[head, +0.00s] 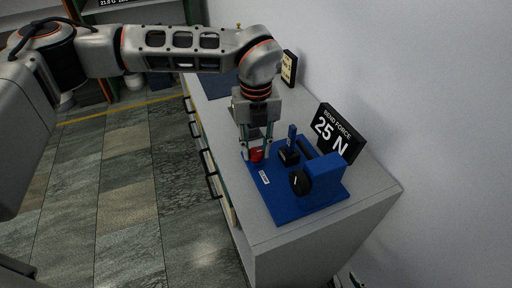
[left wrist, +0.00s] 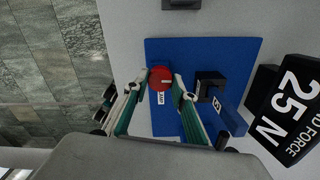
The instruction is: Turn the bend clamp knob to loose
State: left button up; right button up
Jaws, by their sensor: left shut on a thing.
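The blue press fixture (head: 283,206) stands on the grey counter; its base plate also shows in the left wrist view (left wrist: 220,55). In the left wrist view the red knob (left wrist: 161,78) has a pale pointer line towards the right. My left gripper (head: 256,152) reaches down from above, shut with its fingers on either side of the red knob. My right gripper is not in view.
A black dial (head: 299,183) with a white mark is on the fixture's front block. A black sign (head: 337,133) reads "BEND FORCE 25 N". A blue lever stands on a black block (head: 289,155). The wall is close behind; open floor lies left.

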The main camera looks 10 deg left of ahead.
aim_at(256, 153)
pick_arm(q)
jog(key=shift+s+f+n, duration=0.15)
jog(key=shift+f+n, duration=0.05)
jog(key=shift+n, duration=0.2)
jog(key=o, duration=1.1)
jog(key=shift+r, duration=0.1)
jog(key=shift+r, duration=0.25)
notch_tip(256, 153, up, 12)
jog(key=shift+f, duration=0.25)
